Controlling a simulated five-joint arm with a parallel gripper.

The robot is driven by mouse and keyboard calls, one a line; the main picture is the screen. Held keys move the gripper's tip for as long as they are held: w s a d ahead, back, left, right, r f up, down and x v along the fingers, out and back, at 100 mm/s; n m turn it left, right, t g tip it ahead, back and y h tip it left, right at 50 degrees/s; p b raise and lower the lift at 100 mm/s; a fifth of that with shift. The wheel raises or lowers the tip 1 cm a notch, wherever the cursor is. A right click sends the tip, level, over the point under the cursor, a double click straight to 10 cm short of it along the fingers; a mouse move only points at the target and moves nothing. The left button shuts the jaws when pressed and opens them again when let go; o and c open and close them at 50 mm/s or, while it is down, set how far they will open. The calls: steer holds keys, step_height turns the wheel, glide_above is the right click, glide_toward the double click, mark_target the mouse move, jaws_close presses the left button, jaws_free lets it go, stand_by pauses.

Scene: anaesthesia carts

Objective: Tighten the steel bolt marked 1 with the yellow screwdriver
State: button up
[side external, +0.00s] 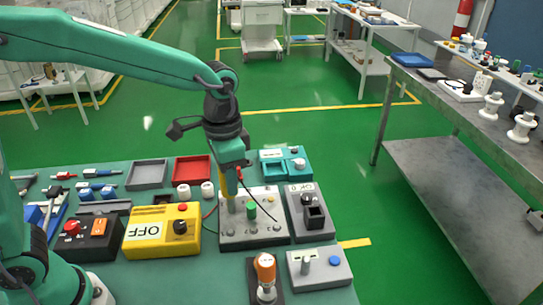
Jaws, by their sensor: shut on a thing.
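The yellow screwdriver (229,191) is upright in my gripper (232,169), with its lower end over the left part of a light grey panel box (235,243). Several small steel bolts sit on this panel, including one near its front (252,229). The number marks are too small to read, so I cannot tell which bolt is marked 1. My gripper is shut on the screwdriver's upper part. Whether the screwdriver's tip touches a bolt cannot be told from this view.
A green cylinder (251,210) stands on the panel beside the screwdriver. A yellow OFF box (160,246) is to the left, a dark grey box (296,193) to the right. An orange-handled tool (265,268) stands in front. Red (192,168) and grey trays (147,174) lie behind.

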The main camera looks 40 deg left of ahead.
steer(key=shift+s+a+f, duration=0.1)
steer(key=shift+s+a, duration=0.15)
steer(key=shift+a, duration=0.2)
steer(key=shift+f, duration=0.2)
step_height(320, 180, down, 6)
stand_by(1.0)
steer(key=shift+f, duration=0.35)
stand_by(2.2)
steer(key=shift+r, duration=0.1)
steer(key=shift+r, duration=2.95)
